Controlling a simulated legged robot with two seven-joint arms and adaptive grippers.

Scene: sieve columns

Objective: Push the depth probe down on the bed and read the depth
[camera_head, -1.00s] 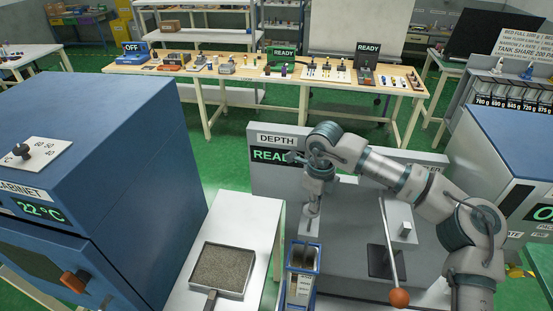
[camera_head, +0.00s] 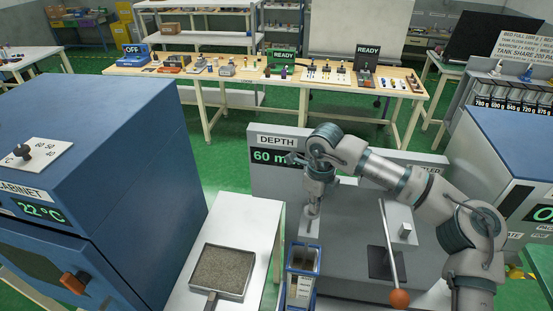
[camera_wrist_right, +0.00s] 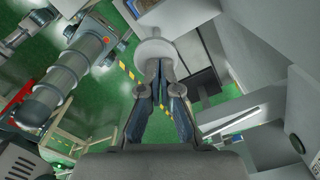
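The depth panel (camera_head: 277,140) stands behind the grey bench, and its green display (camera_head: 276,157) reads "60 m", with the rest cut off by my right arm. My right gripper (camera_head: 312,217) points down in front of the panel. In the right wrist view its two fingers (camera_wrist_right: 160,68) come together at the tips, against a pale round disc (camera_wrist_right: 153,50) that looks like the depth probe's head. Whether they hold it or only press on it is unclear. A blue-framed column (camera_head: 303,258) stands just nearer; its bed is hard to make out. My left gripper is out of view.
A tray of grey-brown grains (camera_head: 223,270) lies on the white table at left, beside the blue cabinet (camera_head: 100,170). A lever with an orange knob (camera_head: 399,298) stands right of the column. A wooden bench (camera_head: 230,73) with small parts is behind.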

